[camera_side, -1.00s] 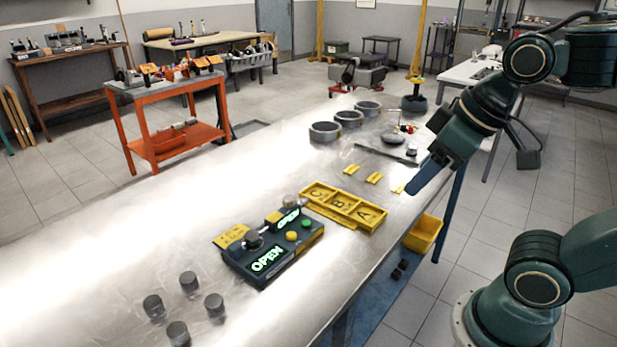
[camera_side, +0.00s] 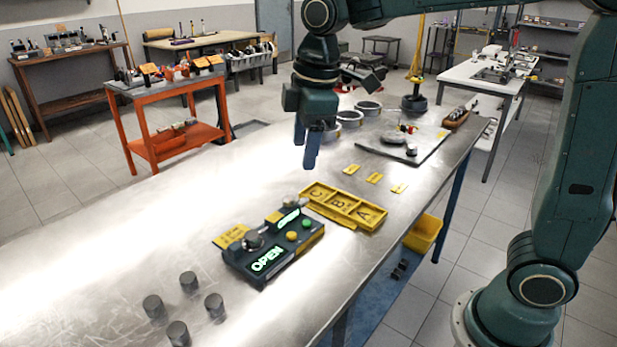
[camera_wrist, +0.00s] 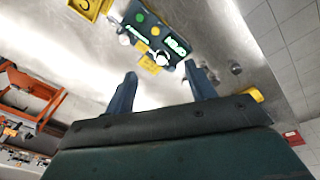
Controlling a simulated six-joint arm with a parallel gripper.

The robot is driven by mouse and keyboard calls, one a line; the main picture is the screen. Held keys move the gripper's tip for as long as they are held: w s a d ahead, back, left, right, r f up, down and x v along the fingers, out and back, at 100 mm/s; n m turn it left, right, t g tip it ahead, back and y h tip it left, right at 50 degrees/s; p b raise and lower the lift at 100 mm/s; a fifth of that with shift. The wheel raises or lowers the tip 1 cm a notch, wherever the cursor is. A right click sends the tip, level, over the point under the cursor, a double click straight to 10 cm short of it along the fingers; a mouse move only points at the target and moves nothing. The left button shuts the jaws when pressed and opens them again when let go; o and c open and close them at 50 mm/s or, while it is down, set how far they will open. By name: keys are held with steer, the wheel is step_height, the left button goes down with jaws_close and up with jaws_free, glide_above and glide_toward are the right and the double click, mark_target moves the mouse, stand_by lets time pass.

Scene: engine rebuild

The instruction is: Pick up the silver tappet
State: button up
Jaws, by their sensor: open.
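Several dark grey, metallic cylinders (camera_side: 189,282) stand upright on the steel table's near left part. Two also show in the wrist view (camera_wrist: 236,68), right of the fingers. A small silvery round piece (camera_side: 290,200) sits at the far end of the dark control box (camera_side: 290,252). I cannot tell which of these is the silver tappet. My gripper (camera_side: 305,160) is open and empty, pointing down above the table, beyond the box in the side view. In the wrist view my gripper (camera_wrist: 161,74) has its fingers apart, with the box (camera_wrist: 150,30) beyond them.
The box has lit OPEN signs and coloured buttons. A yellow tray (camera_side: 344,222) marked A, B and C lies beside it, with yellow labels (camera_side: 374,178) behind. Grey rings (camera_side: 369,110) and a dark mat (camera_side: 425,153) are farther back.

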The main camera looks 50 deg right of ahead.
steer(key=w+a+f+n+g, duration=0.2)
steer(key=w+a+f+n, duration=0.3)
steer(key=w, duration=0.4)
steer(key=shift+w+a+f, duration=0.2)
steer(key=shift+a+f, duration=0.25)
steer(key=shift+f, duration=0.45)
glide_above(252, 235)
steer(key=shift+d+f, duration=0.1)
steer(key=shift+f, duration=4.2)
steer(key=shift+f, duration=0.1)
steer(key=shift+f, duration=2.5)
steer(key=shift+c, duration=0.2)
steer(key=c, duration=1.1)
steer(key=shift+r, duration=0.1)
